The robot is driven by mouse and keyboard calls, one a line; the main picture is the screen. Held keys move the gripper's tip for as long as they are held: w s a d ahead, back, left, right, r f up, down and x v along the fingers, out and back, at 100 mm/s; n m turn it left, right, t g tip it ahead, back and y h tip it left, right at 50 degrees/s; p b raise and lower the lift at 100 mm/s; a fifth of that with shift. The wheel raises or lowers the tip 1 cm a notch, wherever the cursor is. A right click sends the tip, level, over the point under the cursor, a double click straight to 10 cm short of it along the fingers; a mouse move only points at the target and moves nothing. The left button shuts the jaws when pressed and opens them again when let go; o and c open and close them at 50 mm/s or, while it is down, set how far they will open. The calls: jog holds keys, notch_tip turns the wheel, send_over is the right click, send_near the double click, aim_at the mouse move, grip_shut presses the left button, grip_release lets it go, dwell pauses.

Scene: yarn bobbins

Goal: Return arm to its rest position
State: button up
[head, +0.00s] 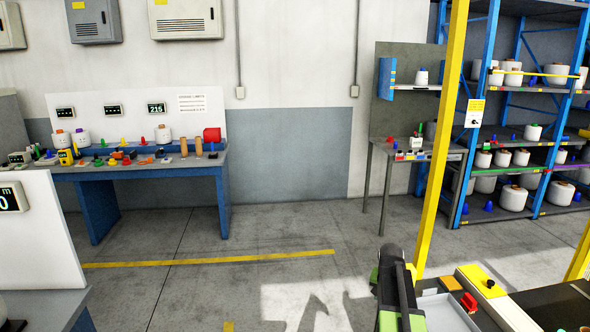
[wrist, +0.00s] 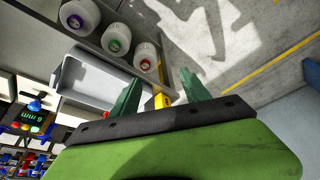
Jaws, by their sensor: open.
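My gripper (wrist: 160,74) is seen in the wrist view, its two dark green fingers spread apart with nothing held between them. The fingers point toward the upper part of that view, over a grey bin and the floor beyond. In the head view, part of my arm (head: 398,290), dark with light green parts, stands up at the bottom, right of centre. I cannot make out the fingers clearly there.
The wrist view shows a grey bin (wrist: 88,78) close by and three white bobbins (wrist: 117,39) in a row. In the head view, a yellow post (head: 440,150) rises just right of my arm. A blue bench (head: 150,170) stands left and a shelf rack (head: 495,150) right. Open floor (head: 280,225) lies between.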

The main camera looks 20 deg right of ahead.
jog(key=w+a+n+y, duration=0.1)
jog(key=w+a+n, duration=0.2)
jog(key=a, duration=1.3)
jog(key=s+a+f+n+y, duration=0.1)
jog(key=s+a+n, duration=0.1)
jog(key=a, duration=0.8)
jog(key=s+a+n, duration=0.2)
jog(key=a, duration=0.8)
jog(key=s+a+n+g, duration=0.2)
jog(key=s+a, duration=0.1)
jog(key=s, duration=0.3)
jog(key=shift+s+f+n+g+y, duration=0.2)
jog(key=shift+n+g+y, duration=0.1)
jog(key=shift+y, duration=0.1)
jog(key=shift+a, duration=0.1)
